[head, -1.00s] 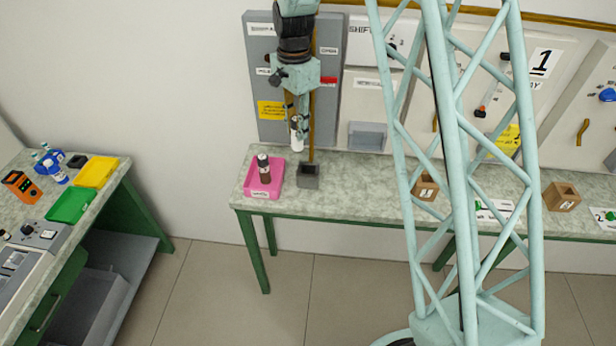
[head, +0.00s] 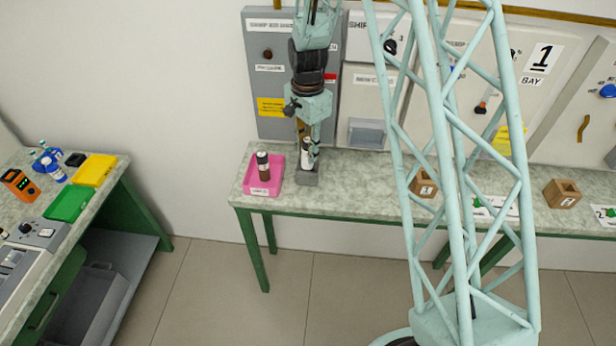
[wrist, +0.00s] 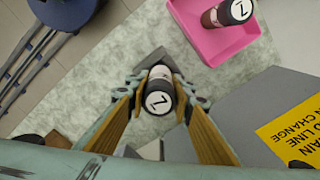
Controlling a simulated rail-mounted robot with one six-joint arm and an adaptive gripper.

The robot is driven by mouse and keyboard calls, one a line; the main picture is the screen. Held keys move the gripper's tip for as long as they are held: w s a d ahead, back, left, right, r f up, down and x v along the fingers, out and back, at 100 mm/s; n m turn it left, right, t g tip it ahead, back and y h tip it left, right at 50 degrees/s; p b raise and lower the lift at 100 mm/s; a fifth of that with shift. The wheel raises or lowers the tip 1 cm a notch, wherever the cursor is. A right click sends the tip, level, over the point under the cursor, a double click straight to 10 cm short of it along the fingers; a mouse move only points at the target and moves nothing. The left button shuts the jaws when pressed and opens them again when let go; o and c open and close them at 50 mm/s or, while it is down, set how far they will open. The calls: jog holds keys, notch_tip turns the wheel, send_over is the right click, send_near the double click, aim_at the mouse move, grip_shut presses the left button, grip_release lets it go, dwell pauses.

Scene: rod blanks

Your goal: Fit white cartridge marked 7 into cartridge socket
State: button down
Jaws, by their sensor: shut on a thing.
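The white cartridge (head: 307,153) is upright in my gripper (head: 309,146), directly over the grey cartridge socket (head: 307,179) on the bench. Its lower end meets the socket's top in the head view; I cannot tell how deep it sits. In the wrist view, my gripper (wrist: 160,84) is shut on the white cartridge, whose dark-rimmed cap (wrist: 159,101) shows a 7. Only a dark grey corner of the socket (wrist: 153,60) shows beyond the cartridge; its opening is hidden.
A pink tray (head: 276,187) stands just left of the socket, holding an upright dark brown cartridge (head: 263,172) whose white cap also shows a 7. A grey wall panel (head: 262,75) is close behind. Wooden blocks (head: 424,184) stand farther right. The bench front edge is near.

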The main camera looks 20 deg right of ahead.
jog(key=shift+s+f, duration=0.35)
jog(key=shift+f, duration=0.05)
jog(key=shift+w, duration=0.15)
jog(key=shift+s+d+r+n+b, duration=0.15)
jog(key=shift+r+b, duration=0.1)
jog(key=shift+r, duration=0.15)
jog(key=shift+s+d+r+n+b, duration=0.15)
jog(key=shift+r+b, duration=0.1)
jog(key=shift+r, duration=0.15)
jog(key=s+d+r+n+b, duration=0.4)
jog(key=s+d+r+b, duration=0.3)
jog(key=s+d+r, duration=0.45)
jog(key=d+r, duration=0.4)
jog(key=d, duration=0.9)
jog(key=s+d+r+b, duration=0.1)
jog(key=s+d+r, duration=0.2)
jog(key=d, duration=1.1)
jog(key=s+d+r+b, duration=0.1)
jog(key=s+d+r, duration=0.2)
jog(key=d+r, duration=0.6)
jog(key=shift+d+r+n, duration=0.3)
jog(key=shift+d+n, duration=0.1)
jog(key=shift+d, duration=2.9)
